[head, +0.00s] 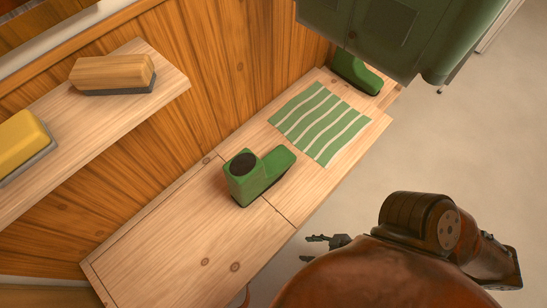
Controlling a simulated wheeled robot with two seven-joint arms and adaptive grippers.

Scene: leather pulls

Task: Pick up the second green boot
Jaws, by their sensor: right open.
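A green boot (259,175) with a dark round top opening stands upright on the wooden bench, near the middle of the head view. Another green boot (356,73) stands at the bench's far end, its upper part hidden behind a green cabinet-like body. My right gripper (312,247) shows as small dark fingers just off the bench's front edge, below and to the right of the nearer boot. It is open, empty and apart from both boots. My left gripper is not in view.
A green and white striped mat (320,123) lies on the bench (165,245) between the boots. A wall shelf (95,125) at left holds a wooden brush (112,73) and a yellow one (22,142). The green body (400,30) overhangs the far end. The near bench is clear.

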